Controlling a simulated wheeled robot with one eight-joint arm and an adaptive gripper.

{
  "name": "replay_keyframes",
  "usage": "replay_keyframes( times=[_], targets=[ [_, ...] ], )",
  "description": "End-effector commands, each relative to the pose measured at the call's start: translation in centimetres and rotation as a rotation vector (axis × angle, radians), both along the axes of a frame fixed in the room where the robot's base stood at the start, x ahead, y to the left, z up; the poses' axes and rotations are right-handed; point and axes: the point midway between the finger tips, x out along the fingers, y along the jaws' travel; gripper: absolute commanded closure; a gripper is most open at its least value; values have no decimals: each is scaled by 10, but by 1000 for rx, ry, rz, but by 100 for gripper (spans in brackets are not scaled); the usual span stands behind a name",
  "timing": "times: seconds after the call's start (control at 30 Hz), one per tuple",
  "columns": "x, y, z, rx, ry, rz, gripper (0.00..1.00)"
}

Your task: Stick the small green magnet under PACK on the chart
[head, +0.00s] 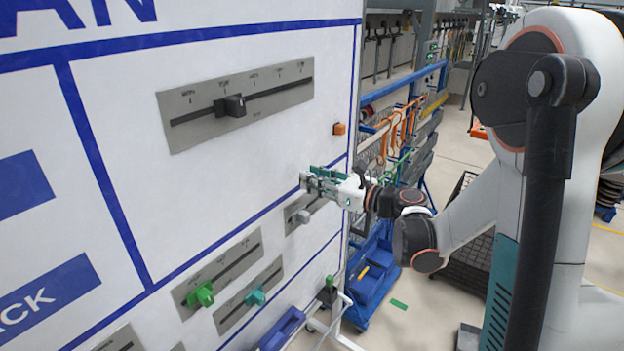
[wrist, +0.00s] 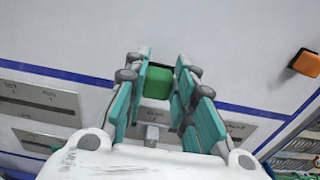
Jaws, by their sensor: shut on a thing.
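My gripper (head: 318,182) is at the right part of the white chart (head: 130,130), close to its surface. In the wrist view my gripper (wrist: 160,64) has its teal fingers on either side of the green magnet (wrist: 157,82) and is shut on it. The magnet is close to the white surface; I cannot tell whether it touches. It is not clearly visible in the head view. A blue label (head: 48,302) ending in "CK" is at the lower left of the head view, its start cut off; it looks like PACK. The chart below it is mostly out of frame.
Grey slider plates with a black knob (head: 230,106), a green knob (head: 202,294) and a teal knob (head: 255,297) stick out from the chart. An orange block (head: 339,128) sits near its right edge. A blue-railed rack (head: 400,85) stands beyond that edge.

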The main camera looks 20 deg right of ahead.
Motion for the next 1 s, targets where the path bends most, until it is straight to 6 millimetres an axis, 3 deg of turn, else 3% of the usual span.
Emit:
replay_keyframes(
  times=[1.0],
  targets=[
    [-21,-16,0,0,0,0,95]
  ],
)
